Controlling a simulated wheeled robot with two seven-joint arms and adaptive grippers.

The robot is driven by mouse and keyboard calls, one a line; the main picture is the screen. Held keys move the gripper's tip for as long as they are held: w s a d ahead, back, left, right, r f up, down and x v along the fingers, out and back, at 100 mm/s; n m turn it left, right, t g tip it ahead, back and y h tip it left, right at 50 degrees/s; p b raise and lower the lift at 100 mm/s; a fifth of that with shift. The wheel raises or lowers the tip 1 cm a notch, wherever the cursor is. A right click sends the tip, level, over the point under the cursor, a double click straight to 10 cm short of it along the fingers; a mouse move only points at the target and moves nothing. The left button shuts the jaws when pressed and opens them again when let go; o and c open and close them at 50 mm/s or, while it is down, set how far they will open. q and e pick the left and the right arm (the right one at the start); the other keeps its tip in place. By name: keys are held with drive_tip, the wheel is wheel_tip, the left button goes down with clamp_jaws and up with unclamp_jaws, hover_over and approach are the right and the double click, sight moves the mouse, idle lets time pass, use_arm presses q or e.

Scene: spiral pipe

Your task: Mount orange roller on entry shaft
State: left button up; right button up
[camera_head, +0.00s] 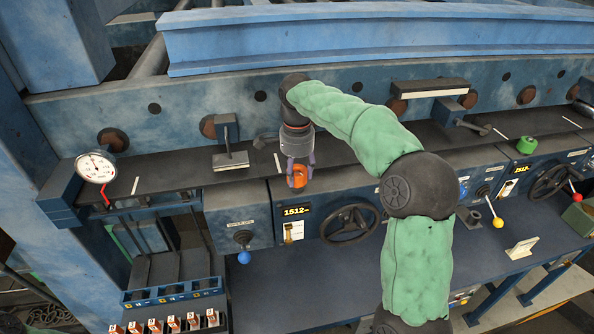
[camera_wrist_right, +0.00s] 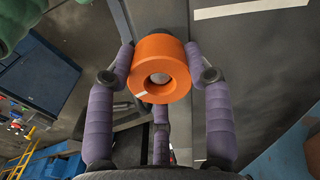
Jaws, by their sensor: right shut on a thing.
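The orange roller (camera_head: 298,178) is held above the dark bench top, in front of the blue machine wall. In the right wrist view the roller (camera_wrist_right: 156,50) faces the camera with its round bore, and something pale shows inside the bore. My right gripper (camera_head: 299,166) has its purple fingers shut on the roller's sides; the fingers (camera_wrist_right: 160,72) also show in the wrist view. My left gripper is not in view.
A grey bracket (camera_head: 229,147) stands left of the gripper, and a dial gauge (camera_head: 96,168) is further left. A green roller (camera_head: 527,144) sits on the ledge at the right. Handwheels (camera_head: 350,223) and a blue-knobbed lever (camera_head: 244,257) project from the front panel.

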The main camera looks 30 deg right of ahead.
drive_tip(key=shift+f, duration=0.2)
drive_tip(key=o, duration=1.4)
drive_tip(key=shift+s, duration=0.1)
wheel_tip(320, 180, up, 12)
drive_tip(key=shift+f, duration=0.1)
